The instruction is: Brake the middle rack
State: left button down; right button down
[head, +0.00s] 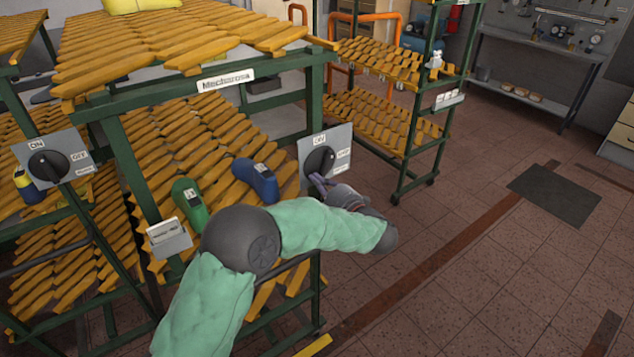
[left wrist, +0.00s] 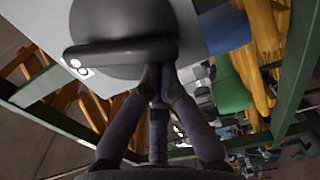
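The middle rack (head: 118,128) has a green metal frame and orange slatted shelves. A grey plate with a black round brake knob (head: 320,161) is fixed at its right front post, with small labels around it. In the left wrist view the knob's dark handle bar (left wrist: 115,52) lies across the top. My left gripper (head: 318,182) is at the knob's lower side. In the left wrist view its purple-grey fingers (left wrist: 160,72) come together at one end of the bar, seemingly touching it, with nothing visible between them. My right gripper is not in view.
Green (head: 190,207) and blue (head: 256,180) shoe lasts lie on the middle rack's lower shelf. Another rack with its own knob (head: 48,163) stands at the left. A further rack (head: 425,110) stands behind at the right. The tiled floor at the right is open, with a dark mat (head: 555,195).

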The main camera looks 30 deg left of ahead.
pick_arm(q)
jog(key=shift+s+a+f+b, duration=0.1)
jog(key=shift+s+f+b, duration=0.15)
jog(key=shift+f+b, duration=0.1)
dwell(0.4)
jog(key=v, duration=0.9)
dwell(0.4)
